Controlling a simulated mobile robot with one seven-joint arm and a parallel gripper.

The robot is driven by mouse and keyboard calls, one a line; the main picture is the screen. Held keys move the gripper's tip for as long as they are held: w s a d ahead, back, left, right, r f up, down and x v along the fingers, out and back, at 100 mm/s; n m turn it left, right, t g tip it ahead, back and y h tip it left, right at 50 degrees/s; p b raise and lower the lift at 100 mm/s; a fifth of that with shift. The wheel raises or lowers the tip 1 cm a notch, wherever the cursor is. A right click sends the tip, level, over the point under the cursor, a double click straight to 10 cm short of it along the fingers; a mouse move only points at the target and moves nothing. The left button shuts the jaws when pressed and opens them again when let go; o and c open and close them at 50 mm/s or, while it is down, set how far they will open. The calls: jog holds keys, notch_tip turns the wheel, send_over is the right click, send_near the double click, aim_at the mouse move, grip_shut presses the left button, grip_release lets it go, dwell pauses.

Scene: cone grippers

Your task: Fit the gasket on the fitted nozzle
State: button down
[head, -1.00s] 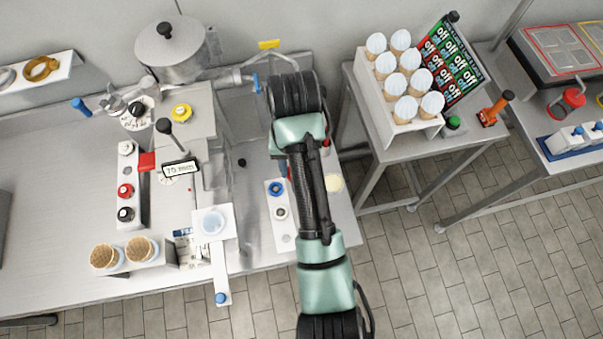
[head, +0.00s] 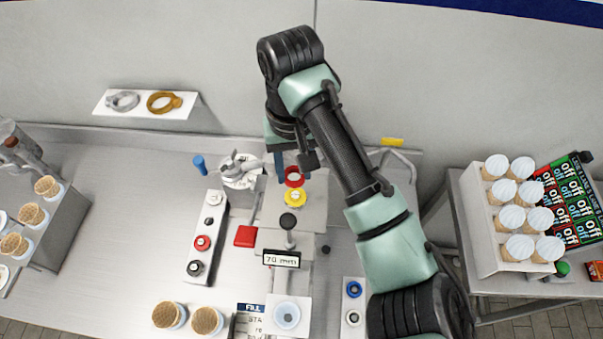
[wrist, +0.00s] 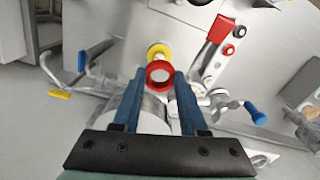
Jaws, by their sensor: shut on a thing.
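My gripper (head: 291,168) is over the filling machine at the middle of the bench. It also shows in the wrist view (wrist: 159,75), with its two blue fingers shut on a red ring, the gasket (wrist: 159,88). The gasket shows in the head view (head: 294,184) just behind a yellow round part, which looks like the fitted nozzle (head: 294,198). The nozzle appears beyond the gasket in the wrist view (wrist: 157,50). The gasket looks apart from the nozzle; the exact height between them I cannot tell.
A white strip (head: 206,232) with red and black knobs stands left of the machine. Another strip (head: 352,318) with a blue ring stands at right. A black-knobbed lever (head: 288,221) and a 70 mm sign (head: 281,260) are in front.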

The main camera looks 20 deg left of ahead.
aim_at(296, 195)
jog(key=shift+s+d+r+p, duration=0.1)
jog(key=shift+s+d+p, duration=0.05)
jog(key=shift+p, duration=0.35)
jog(key=shift+f+b, duration=1.15)
jog(key=shift+f, duration=1)
jog(key=shift+p, duration=0.65)
jog(key=shift+f, duration=0.25)
jog(key=shift+f+b, duration=0.55)
jog(key=shift+f, duration=0.2)
jog(key=shift+c, duration=1.8)
grip_release()
